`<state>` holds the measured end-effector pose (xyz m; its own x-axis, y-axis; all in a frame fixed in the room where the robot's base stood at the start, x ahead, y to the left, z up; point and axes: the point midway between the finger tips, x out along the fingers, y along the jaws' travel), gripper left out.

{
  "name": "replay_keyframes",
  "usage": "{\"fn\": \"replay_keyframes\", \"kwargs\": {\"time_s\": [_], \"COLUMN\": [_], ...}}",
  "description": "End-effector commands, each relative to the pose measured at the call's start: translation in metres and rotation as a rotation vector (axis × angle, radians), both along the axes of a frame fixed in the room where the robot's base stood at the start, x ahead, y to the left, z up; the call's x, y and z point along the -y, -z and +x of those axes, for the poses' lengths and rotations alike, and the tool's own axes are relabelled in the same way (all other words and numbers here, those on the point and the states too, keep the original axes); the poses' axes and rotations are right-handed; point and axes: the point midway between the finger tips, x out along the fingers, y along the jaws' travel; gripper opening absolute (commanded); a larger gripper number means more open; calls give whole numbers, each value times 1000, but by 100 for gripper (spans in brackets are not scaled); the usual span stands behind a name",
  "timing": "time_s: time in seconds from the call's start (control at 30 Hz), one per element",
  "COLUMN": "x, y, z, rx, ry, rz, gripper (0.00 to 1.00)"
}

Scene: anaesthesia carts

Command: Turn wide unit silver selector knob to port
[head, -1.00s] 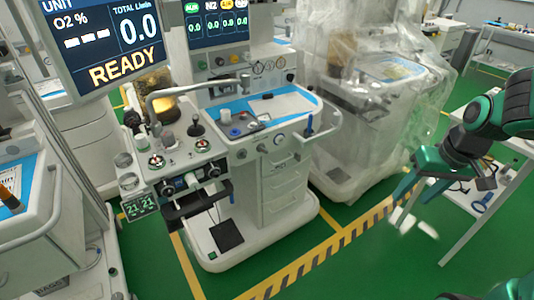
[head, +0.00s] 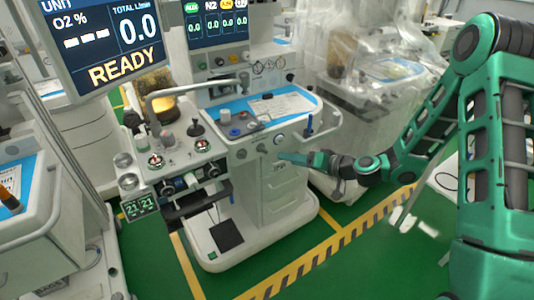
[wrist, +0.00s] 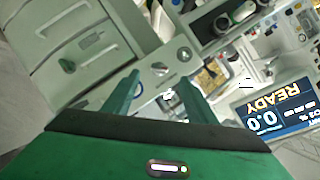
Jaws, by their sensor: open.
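The wide unit (head: 290,190) is the white cart in the middle of the head view. Its silver selector knob (head: 262,148) is on the upper front face, left of a round dial (head: 280,139). In the wrist view, which is turned around, the knob (wrist: 159,69) appears between and just beyond my fingertips, with the dial (wrist: 184,54) beside it. My gripper (head: 284,157) is open and empty, just right of the knob in the head view. In the wrist view, its two green fingers (wrist: 158,78) point toward the knob. I see no contact with it.
A READY screen (head: 110,45) overhangs the upper left. Black-handled controls (head: 188,186) project left of the knob. Drawers (head: 285,195) lie below it. A plastic-draped cart (head: 370,90) stands behind right. Green floor with striped tape (head: 345,240) is open in front.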

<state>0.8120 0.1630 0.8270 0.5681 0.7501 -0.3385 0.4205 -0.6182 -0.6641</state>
Motion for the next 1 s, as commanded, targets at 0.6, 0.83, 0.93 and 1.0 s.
{"fn": "replay_keyframes", "kwargs": {"time_s": [0.6,0.83,0.93,1.0], "x": [-48,-75,-82,-85], "y": [18,28,30,31], "z": [44,66,72,76], "rx": [14,13,13,12], "ry": [53,55,54,55], "rz": [81,80,79,80], "gripper": [52,52,52,52]}}
